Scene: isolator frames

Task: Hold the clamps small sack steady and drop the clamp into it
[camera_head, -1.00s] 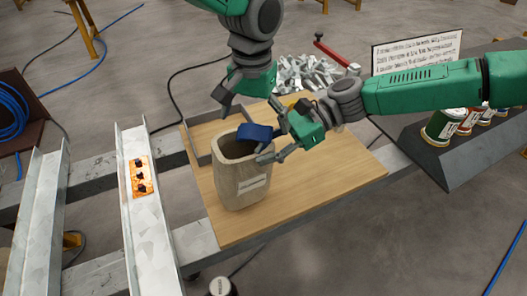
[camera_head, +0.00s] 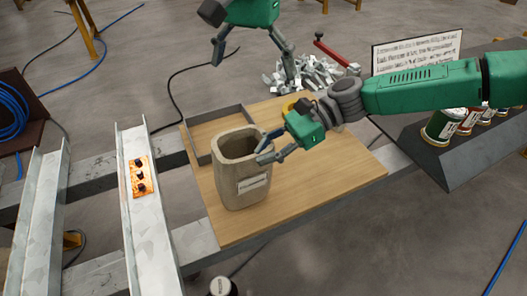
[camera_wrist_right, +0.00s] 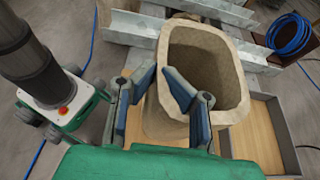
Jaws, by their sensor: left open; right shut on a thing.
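The small sack (camera_head: 232,180) stands upright on the wooden board, a beige open-topped bag with a label on its front; it also shows in the wrist view (camera_wrist_right: 232,85). My right gripper (camera_head: 264,149) is at the sack's right rim, shut on the sack wall, with its blue-padded fingers (camera_wrist_right: 161,82) on either side in the wrist view. My left gripper (camera_head: 252,58) is open and empty, raised above and behind the sack. No clamp is clearly visible; the bottom of the sack is hidden.
The board (camera_head: 330,180) is bare right of the sack. A grey rectangular frame (camera_head: 217,115) lies behind it. Metal pieces (camera_head: 305,75) are piled beyond the board. Metal rails (camera_head: 150,225) and an orange plate (camera_head: 140,177) are at left; cans (camera_head: 445,125) stand at right.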

